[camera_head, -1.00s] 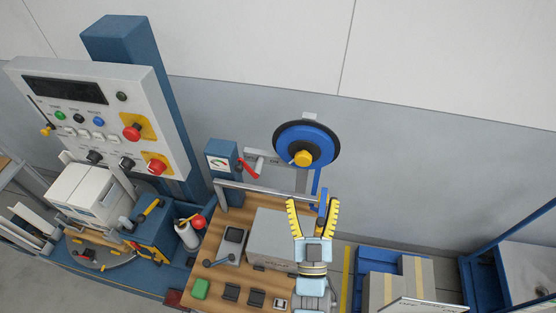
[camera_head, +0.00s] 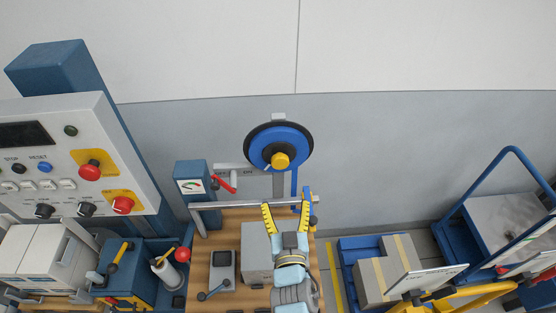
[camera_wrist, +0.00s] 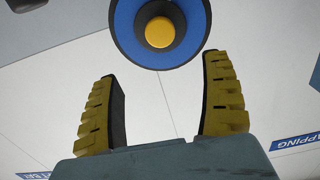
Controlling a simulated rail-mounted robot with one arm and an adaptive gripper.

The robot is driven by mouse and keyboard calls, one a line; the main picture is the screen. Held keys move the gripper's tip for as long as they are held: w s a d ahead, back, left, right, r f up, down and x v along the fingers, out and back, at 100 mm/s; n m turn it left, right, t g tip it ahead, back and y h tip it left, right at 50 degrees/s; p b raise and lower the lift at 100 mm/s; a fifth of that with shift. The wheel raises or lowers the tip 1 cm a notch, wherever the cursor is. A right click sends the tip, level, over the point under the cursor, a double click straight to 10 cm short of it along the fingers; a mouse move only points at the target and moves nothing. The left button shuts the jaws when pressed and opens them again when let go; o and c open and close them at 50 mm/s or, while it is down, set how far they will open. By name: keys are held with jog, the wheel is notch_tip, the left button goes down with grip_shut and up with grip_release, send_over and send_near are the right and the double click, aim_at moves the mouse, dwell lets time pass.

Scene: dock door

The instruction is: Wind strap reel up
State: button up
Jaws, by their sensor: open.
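The strap reel (camera_head: 265,143) is a blue disc with a black rim and a yellow centre knob (camera_head: 281,160), mounted upright above the back of the wooden bench. A blue strap (camera_head: 294,183) hangs from its right side. My gripper (camera_head: 287,212) is below the reel in the head view, open, with nothing between its yellow fingers. In the wrist view the reel (camera_wrist: 122,28) and its knob (camera_wrist: 160,32) show beyond the open fingertips (camera_wrist: 162,66), apart from them. The reel's top is cut off there.
A blue gauge box (camera_head: 190,182) with a red lever (camera_head: 224,184) is left of the reel. A metal rail (camera_head: 238,204) crosses the bench (camera_head: 202,258) below it. A grey box (camera_head: 256,250) stands beside my gripper. Cartons in a blue tray (camera_head: 342,262) are at right.

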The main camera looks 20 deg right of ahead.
aim_at(280, 163)
jog(key=p+x, duration=0.2)
jog(key=x, duration=1.3)
jog(key=shift+w, duration=0.15)
jog(key=shift+c, duration=0.4)
jog(key=c, duration=1.2)
